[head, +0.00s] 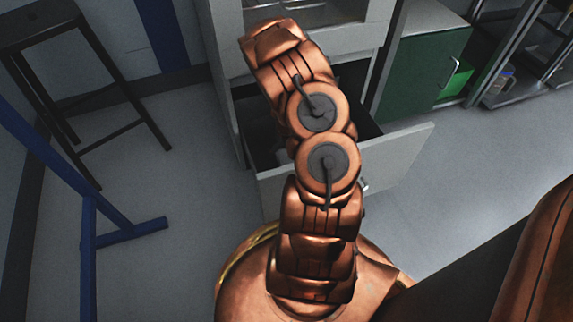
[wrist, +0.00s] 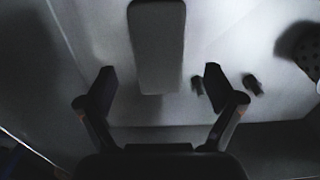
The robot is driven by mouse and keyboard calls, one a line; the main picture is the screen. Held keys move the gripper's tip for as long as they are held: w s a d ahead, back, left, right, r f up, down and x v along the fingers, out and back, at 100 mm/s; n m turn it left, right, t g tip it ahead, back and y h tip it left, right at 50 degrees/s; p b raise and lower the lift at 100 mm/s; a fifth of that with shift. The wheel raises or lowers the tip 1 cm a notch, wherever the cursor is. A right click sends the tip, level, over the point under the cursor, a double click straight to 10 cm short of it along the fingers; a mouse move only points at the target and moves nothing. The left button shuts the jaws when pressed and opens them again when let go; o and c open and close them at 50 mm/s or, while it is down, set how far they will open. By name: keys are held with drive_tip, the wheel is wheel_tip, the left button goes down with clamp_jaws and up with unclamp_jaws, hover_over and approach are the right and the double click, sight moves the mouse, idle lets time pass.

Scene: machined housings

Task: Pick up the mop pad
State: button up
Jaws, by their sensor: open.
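In the head view my arm hides the gripper and the pad, over the open drawer (head: 405,152).
In the wrist view, two small dark things (wrist: 252,84) lie right of the pad, one close beside it, and a dark perforated thing (wrist: 303,48) sits at the right edge. In the head view, a black stool (head: 85,80) and blue frame (head: 125,234) stand left; a green cabinet (head: 425,70) stands right.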

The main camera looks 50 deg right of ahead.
sight(282, 159)
wheel_tip(282, 159, down, 4)
drive_tip(key=shift+a+f+b, duration=0.15)
drive_tip(key=shift+f+b, duration=0.1)
drive_tip(key=shift+b, duration=0.9)
drive_tip(key=c, duration=1.4)
drive_tip(key=shift+o, duration=0.2)
drive_tip(key=shift+r, duration=0.15)
